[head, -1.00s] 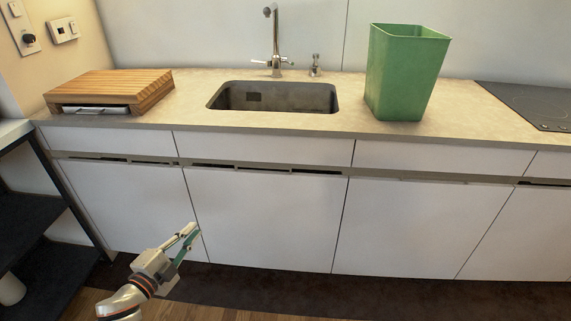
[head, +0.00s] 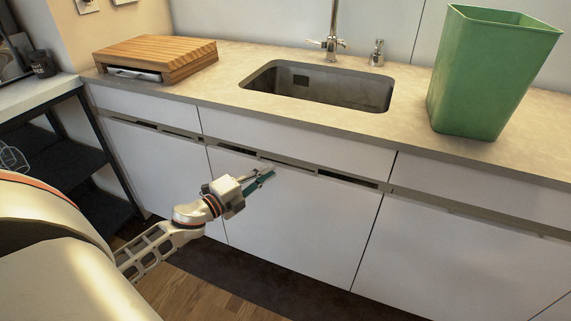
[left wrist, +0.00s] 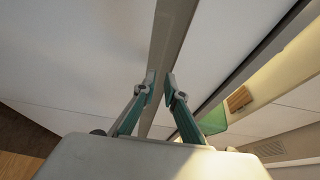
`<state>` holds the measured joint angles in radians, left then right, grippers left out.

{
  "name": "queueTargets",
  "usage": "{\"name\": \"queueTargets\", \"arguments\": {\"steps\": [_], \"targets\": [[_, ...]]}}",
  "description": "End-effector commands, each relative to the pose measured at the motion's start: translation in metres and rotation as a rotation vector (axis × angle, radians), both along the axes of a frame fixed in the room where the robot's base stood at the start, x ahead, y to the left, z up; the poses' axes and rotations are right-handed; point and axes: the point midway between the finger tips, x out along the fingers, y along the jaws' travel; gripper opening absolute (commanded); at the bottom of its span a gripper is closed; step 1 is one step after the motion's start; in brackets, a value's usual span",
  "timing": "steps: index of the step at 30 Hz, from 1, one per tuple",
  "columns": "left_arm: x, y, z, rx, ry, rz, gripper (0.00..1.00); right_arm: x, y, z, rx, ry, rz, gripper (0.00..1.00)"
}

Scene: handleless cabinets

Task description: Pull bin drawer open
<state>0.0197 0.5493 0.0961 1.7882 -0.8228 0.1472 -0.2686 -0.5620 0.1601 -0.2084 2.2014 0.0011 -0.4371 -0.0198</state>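White handleless cabinet fronts run under the counter, and all look shut. No mark shows which is the bin drawer. My left gripper (head: 268,175) is at the upper edge of the lower front (head: 300,215) below the sink, close to the recessed grip rail (head: 345,180). In the left wrist view the two fingertips (left wrist: 160,82) are a small gap apart, with the beige rail (left wrist: 174,30) running behind and between them. I cannot tell whether they touch the front. Nothing is visibly held. My right gripper is not in view.
A green bin (head: 490,75) stands on the counter right of the sink (head: 320,90). A wooden board (head: 160,57) lies at the left. A dark shelf unit (head: 100,165) stands left of the cabinets. Floor in front is clear.

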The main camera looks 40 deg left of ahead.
Motion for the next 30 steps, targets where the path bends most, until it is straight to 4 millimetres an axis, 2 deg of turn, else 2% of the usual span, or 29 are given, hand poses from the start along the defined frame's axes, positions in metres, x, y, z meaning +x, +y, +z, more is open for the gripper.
{"name": "queueTargets", "arguments": {"steps": [6, 12, 23, 24, 25, 30], "targets": [[0.033, -0.005, 0.0, 0.002, 0.0, 0.0, 0.11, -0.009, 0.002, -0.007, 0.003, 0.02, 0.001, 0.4], [0.051, -0.008, 0.0, 0.001, 0.0, 0.0, 0.11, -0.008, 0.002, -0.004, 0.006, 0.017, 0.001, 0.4], [0.056, -0.009, 0.0, 0.0, 0.001, 0.0, 0.11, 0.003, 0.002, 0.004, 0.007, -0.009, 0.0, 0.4], [0.056, -0.009, 0.0, 0.0, 0.001, 0.0, 0.09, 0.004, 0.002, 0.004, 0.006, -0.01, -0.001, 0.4], [0.056, -0.009, 0.0, 0.0, 0.001, 0.0, 0.01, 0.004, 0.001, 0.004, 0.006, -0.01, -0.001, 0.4], [0.056, -0.009, 0.0, 0.0, 0.001, 0.0, 0.0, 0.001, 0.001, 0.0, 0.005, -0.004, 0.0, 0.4]]}}
